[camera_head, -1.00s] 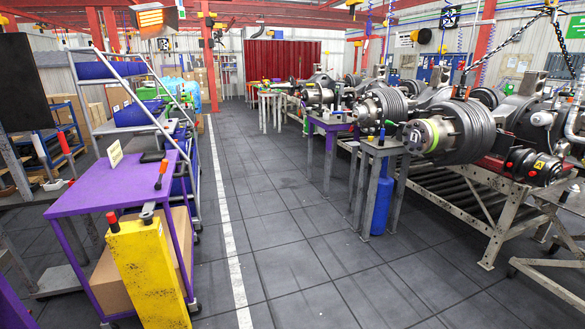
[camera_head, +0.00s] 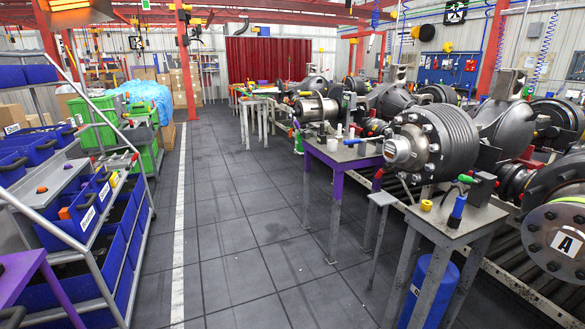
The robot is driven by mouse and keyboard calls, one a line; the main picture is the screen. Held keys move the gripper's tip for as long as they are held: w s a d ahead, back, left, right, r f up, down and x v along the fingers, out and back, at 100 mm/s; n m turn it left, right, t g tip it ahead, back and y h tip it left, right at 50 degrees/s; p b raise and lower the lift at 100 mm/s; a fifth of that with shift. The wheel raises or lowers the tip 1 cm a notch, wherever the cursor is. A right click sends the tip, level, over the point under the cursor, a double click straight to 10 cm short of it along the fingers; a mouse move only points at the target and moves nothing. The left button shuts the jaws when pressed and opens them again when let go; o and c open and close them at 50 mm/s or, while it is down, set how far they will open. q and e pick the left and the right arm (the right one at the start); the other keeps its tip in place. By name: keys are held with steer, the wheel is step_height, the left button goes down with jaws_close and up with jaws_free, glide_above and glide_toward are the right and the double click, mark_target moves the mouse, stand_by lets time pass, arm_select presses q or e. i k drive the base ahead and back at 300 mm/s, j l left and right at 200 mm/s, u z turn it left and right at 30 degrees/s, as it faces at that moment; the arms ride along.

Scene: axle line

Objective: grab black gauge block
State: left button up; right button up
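A dark grey to black block (camera_head: 482,188) stands on the back right of a small grey steel stand (camera_head: 432,222) at the right. It may be the black gauge block; I cannot tell for certain at this size. Next to it on the stand are a green-handled tool (camera_head: 467,179), a blue cylinder-shaped item (camera_head: 457,211) and a small yellow piece (camera_head: 426,205). Neither of my grippers is in view.
A purple table (camera_head: 335,200) with small items stands beyond the stand. Large axle hubs (camera_head: 436,143) line the right side. A cart with blue bins (camera_head: 90,215) stands at the left. The tiled aisle (camera_head: 250,220) between is clear.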

mark_target(321, 137)
steer(key=i, duration=3.45)
